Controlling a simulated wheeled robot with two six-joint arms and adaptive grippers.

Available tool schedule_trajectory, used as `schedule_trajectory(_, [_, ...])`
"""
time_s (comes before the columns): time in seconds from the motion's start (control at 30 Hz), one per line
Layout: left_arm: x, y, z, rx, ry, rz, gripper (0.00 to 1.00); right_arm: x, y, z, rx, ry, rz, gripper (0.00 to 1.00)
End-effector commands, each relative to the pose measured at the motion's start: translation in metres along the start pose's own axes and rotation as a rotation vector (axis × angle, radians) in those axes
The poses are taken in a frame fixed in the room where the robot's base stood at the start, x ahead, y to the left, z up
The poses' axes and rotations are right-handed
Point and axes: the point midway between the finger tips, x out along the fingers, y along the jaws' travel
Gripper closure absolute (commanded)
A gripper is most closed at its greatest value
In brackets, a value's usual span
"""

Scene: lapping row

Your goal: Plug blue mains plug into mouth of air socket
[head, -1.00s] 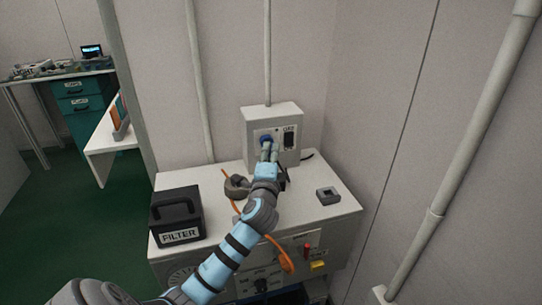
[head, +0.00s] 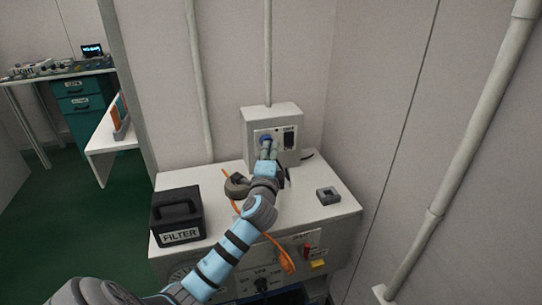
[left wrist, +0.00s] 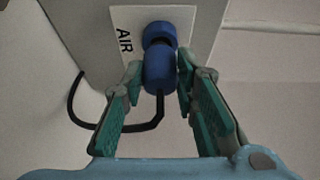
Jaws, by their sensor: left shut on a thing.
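The blue mains plug (left wrist: 160,72) shows in the left wrist view between the fingers of my left gripper (left wrist: 160,78), with a black cable running from its near end. My left gripper (head: 268,150) is shut on the plug in front of the wall box. The air socket (left wrist: 160,32) is a blue round mouth on a white plate marked AIR. The plug is lined up with the mouth and close against it; a dark band shows between them, and I cannot tell how deep it sits. In the head view the socket (head: 265,136) is partly covered by the gripper. My right gripper is out of view.
The grey box (head: 270,112) stands on a white cabinet top (head: 310,208), with a dark switch (head: 289,139) beside the socket. A black FILTER box (head: 178,215), an orange cord (head: 283,258) and a small grey block (head: 328,195) are nearby. A wall pipe (head: 470,140) runs at right.

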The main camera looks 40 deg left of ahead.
Motion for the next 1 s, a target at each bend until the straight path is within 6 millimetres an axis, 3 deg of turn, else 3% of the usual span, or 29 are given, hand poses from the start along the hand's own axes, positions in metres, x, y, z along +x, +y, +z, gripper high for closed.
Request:
schedule_trajectory(0.6, [0.014, 0.0, 0.006, 0.0, 0.0, 0.0, 1.0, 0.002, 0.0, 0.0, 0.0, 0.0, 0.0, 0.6])
schedule_trajectory(0.63, [0.014, 0.0, 0.006, 0.0, 0.0, 0.0, 0.7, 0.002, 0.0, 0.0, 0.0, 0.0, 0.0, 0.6])
schedule_trajectory(0.77, [0.014, 0.0, 0.006, 0.0, 0.0, 0.0, 0.5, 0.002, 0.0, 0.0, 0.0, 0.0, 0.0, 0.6])
schedule_trajectory(1.0, [0.014, 0.0, 0.006, 0.0, -0.001, 0.0, 0.5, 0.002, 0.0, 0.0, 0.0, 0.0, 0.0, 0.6])
